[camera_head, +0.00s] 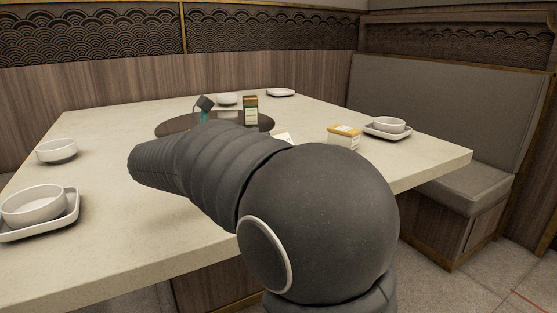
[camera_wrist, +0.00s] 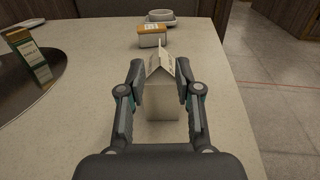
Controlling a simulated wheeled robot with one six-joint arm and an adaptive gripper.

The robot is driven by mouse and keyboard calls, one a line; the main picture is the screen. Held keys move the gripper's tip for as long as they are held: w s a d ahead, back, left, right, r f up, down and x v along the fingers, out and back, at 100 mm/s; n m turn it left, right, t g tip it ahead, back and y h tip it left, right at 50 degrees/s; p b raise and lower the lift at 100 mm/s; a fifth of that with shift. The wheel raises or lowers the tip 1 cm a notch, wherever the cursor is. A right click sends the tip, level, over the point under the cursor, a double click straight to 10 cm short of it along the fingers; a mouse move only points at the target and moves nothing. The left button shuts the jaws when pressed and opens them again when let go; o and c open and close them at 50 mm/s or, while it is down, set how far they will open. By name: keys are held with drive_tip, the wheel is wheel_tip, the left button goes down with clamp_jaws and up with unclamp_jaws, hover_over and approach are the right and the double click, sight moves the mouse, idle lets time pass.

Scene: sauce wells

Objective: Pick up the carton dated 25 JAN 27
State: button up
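A white gable-top carton (camera_wrist: 161,100) stands upright on the table between the two fingers of my gripper (camera_wrist: 160,72) in the wrist view. The fingers are spread along its sides, and narrow gaps show beside its lower part. In the head view only a pale bit of this carton (camera_head: 283,137) shows past my arm, and my gripper is hidden there. An orange-topped white carton (camera_wrist: 152,38) stands farther back, also in the head view (camera_head: 341,138). A dark green and orange carton (camera_wrist: 30,57) stands on the turntable, also in the head view (camera_head: 250,112). No date is readable.
The dark round turntable (camera_wrist: 75,78) is left of my gripper. A bowl on a saucer (camera_head: 388,125) is behind the orange-topped carton. More bowls (camera_head: 57,150) stand at the left. The table's right edge runs close to my gripper.

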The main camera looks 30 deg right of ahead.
sight(279, 131)
drive_tip(key=shift+x, duration=3.55)
clamp_jaws()
